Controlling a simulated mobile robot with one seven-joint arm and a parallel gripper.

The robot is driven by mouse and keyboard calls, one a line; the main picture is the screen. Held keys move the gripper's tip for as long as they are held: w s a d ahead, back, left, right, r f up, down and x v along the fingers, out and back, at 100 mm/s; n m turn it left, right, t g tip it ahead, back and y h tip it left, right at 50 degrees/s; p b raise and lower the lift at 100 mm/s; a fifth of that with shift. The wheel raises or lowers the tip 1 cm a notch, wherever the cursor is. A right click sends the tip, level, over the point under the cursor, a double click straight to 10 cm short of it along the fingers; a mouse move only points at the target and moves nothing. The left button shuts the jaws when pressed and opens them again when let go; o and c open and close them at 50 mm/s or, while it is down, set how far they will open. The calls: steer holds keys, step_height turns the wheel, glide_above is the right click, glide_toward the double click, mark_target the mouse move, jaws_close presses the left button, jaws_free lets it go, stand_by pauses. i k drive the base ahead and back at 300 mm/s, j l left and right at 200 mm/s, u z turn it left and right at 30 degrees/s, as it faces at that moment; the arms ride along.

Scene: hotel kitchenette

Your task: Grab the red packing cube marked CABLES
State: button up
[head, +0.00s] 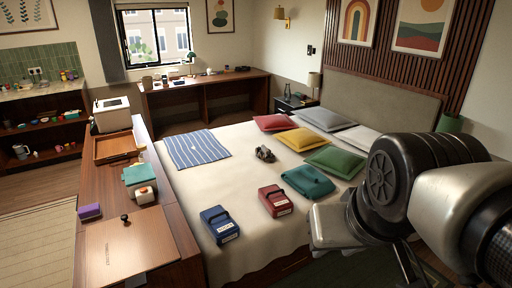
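A red packing cube (275,201) with a dark handle on top lies on the bed, right of a blue packing cube (220,225) of similar shape. Both carry a small white label on the front side, too small to read here. My arm fills the right side of the head view. Its pale end part, my gripper (335,226), hangs over the right part of the bed, to the right of the red cube and apart from it. The fingers cannot be made out clearly, so whether they are open or shut does not show.
A folded teal item (307,181) lies behind the red cube. A dark small object (264,154), a striped cloth (196,149) and several coloured cushions lie farther back on the bed (240,185). A wooden counter (170,225) runs along the left. Bare sheet surrounds the cubes.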

mark_target(277, 203)
steer(key=i+l+u, duration=0.3)
steer(key=i+l, duration=0.3)
steer(key=i, duration=0.4)
steer(key=i+l+u, duration=0.25)
steer(key=i+l, duration=0.6)
steer(key=i, duration=0.05)
